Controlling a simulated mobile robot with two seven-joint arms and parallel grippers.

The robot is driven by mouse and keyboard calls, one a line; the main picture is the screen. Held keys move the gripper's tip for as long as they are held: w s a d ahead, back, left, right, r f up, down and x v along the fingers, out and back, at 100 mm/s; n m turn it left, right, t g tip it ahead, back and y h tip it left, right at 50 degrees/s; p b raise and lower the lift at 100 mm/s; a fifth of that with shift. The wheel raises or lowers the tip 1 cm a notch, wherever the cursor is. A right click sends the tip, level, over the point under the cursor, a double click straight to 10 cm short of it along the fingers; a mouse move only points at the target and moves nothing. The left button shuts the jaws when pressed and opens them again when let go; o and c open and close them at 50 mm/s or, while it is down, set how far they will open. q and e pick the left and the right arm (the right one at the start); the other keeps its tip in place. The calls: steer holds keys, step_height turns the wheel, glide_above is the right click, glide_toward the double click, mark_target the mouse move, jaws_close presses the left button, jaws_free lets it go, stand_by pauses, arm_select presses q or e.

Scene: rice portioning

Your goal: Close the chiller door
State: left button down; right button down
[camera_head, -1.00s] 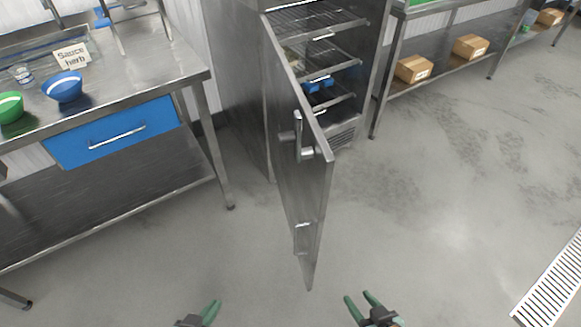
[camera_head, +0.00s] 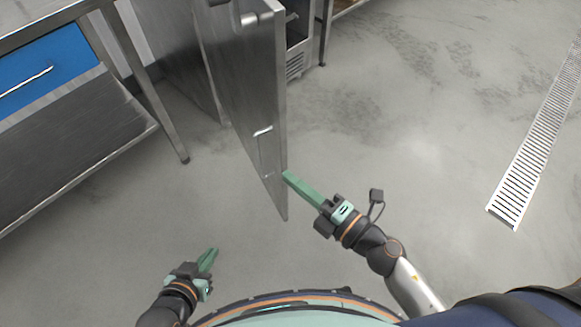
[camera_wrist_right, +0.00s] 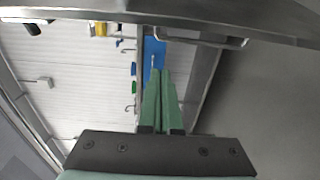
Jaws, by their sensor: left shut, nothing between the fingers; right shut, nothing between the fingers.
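The chiller door (camera_head: 245,85) stands open, a tall steel panel swung out toward me in the head view, with a handle (camera_head: 262,132) on its face. Part of the chiller body (camera_head: 296,62) shows behind it; its upper part is out of frame. My right gripper (camera_head: 287,175) is shut and empty, its green fingertips close beside the door's free edge on the right; I cannot tell whether they touch. In the right wrist view the shut fingers (camera_wrist_right: 160,75) point toward a metal edge with a bar handle. My left gripper (camera_head: 213,252) is shut and empty, low and left of the door.
A steel table (camera_head: 85,150) with a blue drawer (camera_head: 40,70) stands left of the door. A floor drain grate (camera_head: 530,150) lies at the right. The floor between the door and the grate is clear.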

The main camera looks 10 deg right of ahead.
mark_target(281, 148)
steer(key=shift+w+a, duration=0.3)
steer(key=shift+w, duration=1.15)
steer(key=shift+w+a, duration=0.25)
steer(key=shift+w, duration=1.15)
steer(key=shift+w+a, duration=0.3)
steer(key=shift+w, duration=1.15)
steer(key=shift+d, duration=0.1)
